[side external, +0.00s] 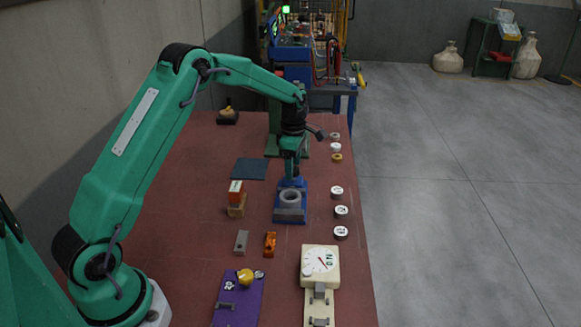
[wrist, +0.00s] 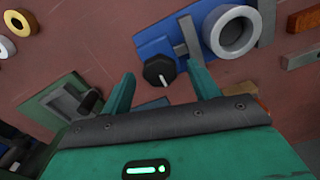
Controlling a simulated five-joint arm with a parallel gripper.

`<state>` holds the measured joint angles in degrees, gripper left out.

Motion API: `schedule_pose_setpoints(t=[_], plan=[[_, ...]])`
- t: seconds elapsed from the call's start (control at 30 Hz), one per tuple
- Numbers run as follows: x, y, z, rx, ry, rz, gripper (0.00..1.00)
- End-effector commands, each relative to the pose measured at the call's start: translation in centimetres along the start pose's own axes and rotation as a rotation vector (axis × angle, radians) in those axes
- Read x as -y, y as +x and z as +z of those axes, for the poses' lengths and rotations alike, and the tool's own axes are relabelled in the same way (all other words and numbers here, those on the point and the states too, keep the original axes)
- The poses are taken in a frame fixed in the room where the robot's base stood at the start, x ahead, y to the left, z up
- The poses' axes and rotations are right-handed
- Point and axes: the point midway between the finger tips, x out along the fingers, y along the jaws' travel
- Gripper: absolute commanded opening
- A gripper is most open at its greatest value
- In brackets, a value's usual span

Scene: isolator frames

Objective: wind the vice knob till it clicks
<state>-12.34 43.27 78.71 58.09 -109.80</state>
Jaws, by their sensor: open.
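The vice is a blue block with a grey jaw bar; it stands mid-table in the side view (side external: 288,217) and at the top of the wrist view (wrist: 150,42). A thick grey ring (wrist: 236,28) sits at the vice, beside the jaw bar. The black faceted vice knob (wrist: 156,70) with a pale pointer mark shows in the wrist view. My gripper (wrist: 160,68) is open, its two green fingers on either side of the knob with gaps showing. In the side view my gripper (side external: 291,170) points down at the vice's far end and hides the knob.
Several round white-topped pieces (side external: 341,211) line the table's right edge. Stacked orange and tan blocks (side external: 237,198) stand left of the vice. A dial box (side external: 320,261) and purple board (side external: 238,299) lie nearer. A green fixture (wrist: 62,100) is beside my left finger.

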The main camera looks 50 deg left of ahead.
Motion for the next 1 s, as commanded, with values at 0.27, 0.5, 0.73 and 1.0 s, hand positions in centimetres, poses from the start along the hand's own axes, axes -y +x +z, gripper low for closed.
schedule_pose_setpoints(t=[0.27, 0.5, 0.73, 1.0], plan=[[-0.02, 0.56, 0.01, 0.001, 0.0, 0.002, 0.61], [-0.02, 0.54, 0.01, 0.0, 0.0, 0.001, 0.37], [-0.02, 0.52, 0.01, 0.0, 0.001, 0.001, 0.16], [-0.01, 0.5, 0.01, 0.0, 0.04, 0.001, 0.16]])
